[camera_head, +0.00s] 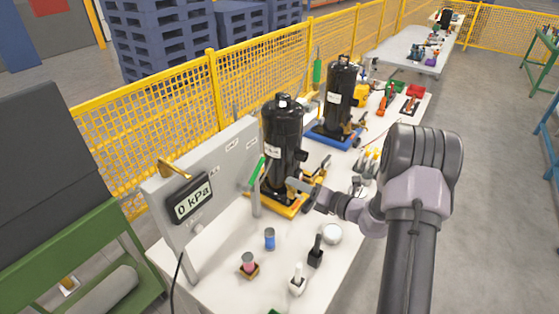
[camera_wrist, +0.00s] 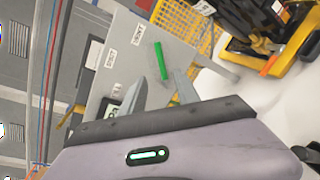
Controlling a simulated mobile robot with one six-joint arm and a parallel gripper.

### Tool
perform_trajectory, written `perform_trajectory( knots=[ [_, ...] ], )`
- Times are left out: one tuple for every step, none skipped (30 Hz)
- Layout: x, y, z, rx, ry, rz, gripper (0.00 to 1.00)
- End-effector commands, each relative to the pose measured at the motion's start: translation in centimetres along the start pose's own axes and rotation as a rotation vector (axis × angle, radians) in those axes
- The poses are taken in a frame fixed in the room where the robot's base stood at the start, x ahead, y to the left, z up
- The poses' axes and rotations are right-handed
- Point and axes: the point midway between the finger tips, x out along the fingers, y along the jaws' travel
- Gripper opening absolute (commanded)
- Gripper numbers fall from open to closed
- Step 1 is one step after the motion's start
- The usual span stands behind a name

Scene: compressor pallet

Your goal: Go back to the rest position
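My gripper (camera_head: 304,187) is at the end of my arm, close to the front of the nearer black compressor (camera_head: 284,135) in the head view. In the wrist view its two grey fingers (camera_wrist: 170,84) stand apart with nothing seen between them. A green handle (camera_wrist: 161,59) appears beyond the fingertips, in front of the grey panel; it also shows in the head view (camera_head: 257,171). The compressor stands upright on a yellow base (camera_head: 283,208). Contact between gripper and compressor cannot be told.
A gauge reading 0 kPa (camera_head: 191,200) sits on the grey panel (camera_head: 215,175). Small fittings, including a blue one (camera_head: 269,239) and a white ball (camera_head: 331,234), stand on the white table (camera_head: 220,285). A second compressor (camera_head: 341,95) is behind. A yellow fence (camera_head: 150,125) runs left; floor at right is clear.

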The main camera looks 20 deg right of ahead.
Motion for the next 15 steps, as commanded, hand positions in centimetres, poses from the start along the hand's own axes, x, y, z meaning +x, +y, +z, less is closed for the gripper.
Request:
perform_trajectory(
  knots=[
    [0.0,0.0,0.0,0.0,0.0,0.0,0.38],
    [0.1,0.1,0.0,-0.005,0.004,0.002,0.38],
    [0.2,0.8,-0.2,-0.029,0.02,0.012,0.38],
    [0.5,1.8,-0.5,-0.064,0.044,0.025,0.38],
    [0.8,3.2,-1.0,-0.117,0.081,0.046,0.38],
    [1.1,5.9,-2.0,-0.22,0.148,0.085,0.38],
    [1.2,8.4,-3.1,-0.322,0.211,0.123,0.38],
    [1.1,11.0,-4.6,-0.443,0.283,0.167,0.38],
    [0.4,14.6,-7.1,-0.625,0.386,0.233,0.38],
    [-0.6,17.0,-9.1,-0.776,0.463,0.286,0.38],
    [-1.8,19.1,-11.2,-0.935,0.538,0.341,0.38],
    [-3.8,21.2,-13.8,-1.148,0.63,0.41,0.38],
    [-5.5,22.4,-15.7,-1.309,0.693,0.462,0.38],
    [-7.3,23.2,-17.3,-1.474,0.753,0.513,0.38],
    [-9.7,23.8,-19.2,-1.692,0.823,0.576,0.38]
  ],
)
